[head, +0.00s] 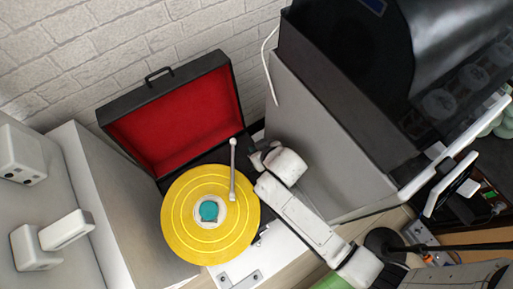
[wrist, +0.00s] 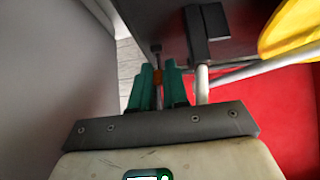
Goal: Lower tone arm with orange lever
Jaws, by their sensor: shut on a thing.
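The record player is an open black case (head: 158,123) with a red-lined lid, and a yellow record (head: 190,235) with a teal centre lies on it. The pale tone arm (head: 233,170) reaches over the record in the head view; I cannot tell whether its tip touches. The tone arm also shows in the wrist view (wrist: 250,69), right of my gripper. In the head view my own arm hides the fingers and the lever.
A tall grey cabinet (head: 310,145) with a dark machine on it stands close to the right of the player. A grey panel (head: 105,185) stands at the left. A white brick wall (head: 70,50) is behind the lid.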

